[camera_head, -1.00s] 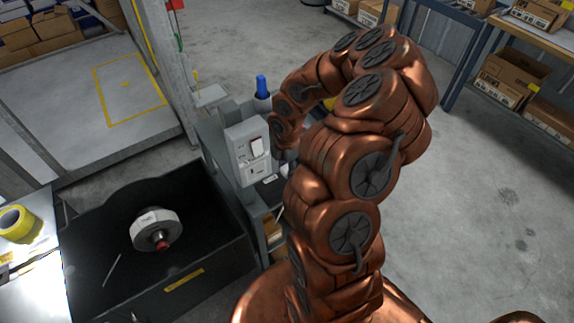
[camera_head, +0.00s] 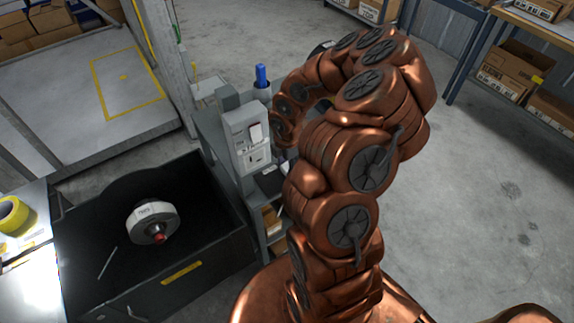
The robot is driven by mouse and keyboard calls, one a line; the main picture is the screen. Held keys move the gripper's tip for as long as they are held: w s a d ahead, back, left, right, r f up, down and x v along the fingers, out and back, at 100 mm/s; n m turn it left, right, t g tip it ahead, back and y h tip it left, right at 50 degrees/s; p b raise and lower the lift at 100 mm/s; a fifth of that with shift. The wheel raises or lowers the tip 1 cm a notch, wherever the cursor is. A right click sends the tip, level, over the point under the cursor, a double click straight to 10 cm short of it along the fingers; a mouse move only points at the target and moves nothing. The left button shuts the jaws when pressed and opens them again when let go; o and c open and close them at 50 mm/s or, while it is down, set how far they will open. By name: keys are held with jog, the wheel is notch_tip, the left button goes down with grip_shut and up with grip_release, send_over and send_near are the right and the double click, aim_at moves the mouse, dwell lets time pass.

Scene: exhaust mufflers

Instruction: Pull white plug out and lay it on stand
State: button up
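A grey-white socket box (camera_head: 246,139) is mounted on a grey stand (camera_head: 222,137), to the left of my copper-coloured arm. A white piece (camera_head: 256,133) shows on the upper right of the box front; I cannot tell if it is the plug or a cover. A small dark opening shows below it. My gripper is hidden behind my arm, which curves down beside the box. Whether it holds anything cannot be seen.
A blue object (camera_head: 262,76) stands upright on top of the stand. A black bin (camera_head: 215,238) with a white and metal round part (camera_head: 153,222) is at the left. Yellow tape (camera_head: 13,215) lies on a table at the far left. Open floor lies to the right.

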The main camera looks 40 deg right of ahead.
jog(key=shift+o, duration=1.3)
notch_tip(320, 180, up, 12)
dwell(0.5)
